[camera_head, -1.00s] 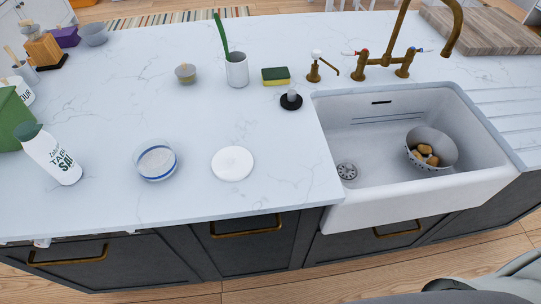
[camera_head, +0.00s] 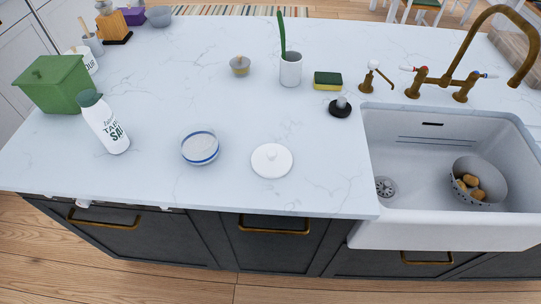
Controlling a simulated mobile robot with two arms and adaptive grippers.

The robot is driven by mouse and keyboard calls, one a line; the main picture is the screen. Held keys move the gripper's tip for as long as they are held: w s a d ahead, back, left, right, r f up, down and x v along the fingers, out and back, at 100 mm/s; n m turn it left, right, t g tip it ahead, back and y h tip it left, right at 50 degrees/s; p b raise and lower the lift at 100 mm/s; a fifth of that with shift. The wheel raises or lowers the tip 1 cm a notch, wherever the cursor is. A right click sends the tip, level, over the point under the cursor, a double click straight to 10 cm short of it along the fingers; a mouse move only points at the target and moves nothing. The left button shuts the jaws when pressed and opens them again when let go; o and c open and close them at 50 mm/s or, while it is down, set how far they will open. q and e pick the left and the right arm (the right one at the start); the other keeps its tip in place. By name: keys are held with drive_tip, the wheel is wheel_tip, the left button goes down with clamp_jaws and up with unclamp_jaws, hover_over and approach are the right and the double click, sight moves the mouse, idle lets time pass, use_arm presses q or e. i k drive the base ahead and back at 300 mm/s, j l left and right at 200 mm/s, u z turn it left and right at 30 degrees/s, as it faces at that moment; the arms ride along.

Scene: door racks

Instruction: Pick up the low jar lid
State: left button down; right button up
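A low round white lid (camera_head: 271,160) with a small knob lies flat on the white marble counter, near its front edge and left of the sink. A small white jar or bowl with a blue band (camera_head: 200,147) stands just left of the lid, apart from it. No gripper shows in the head view.
A salt bottle (camera_head: 104,122) and a green box (camera_head: 54,84) stand at the left. A white cup (camera_head: 290,68), a sponge (camera_head: 327,81) and a black-based stopper (camera_head: 340,107) are farther back. The sink (camera_head: 430,235) is at the right. Counter around the lid is clear.

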sight(268, 161)
drive_tip(key=k+j+z, duration=0.15)
drive_tip(key=z, duration=0.25)
drive_tip(key=k+j+z, duration=0.15)
drive_tip(key=z, duration=0.2)
drive_tip(key=k+j+z, duration=0.15)
drive_tip(key=z, duration=0.25)
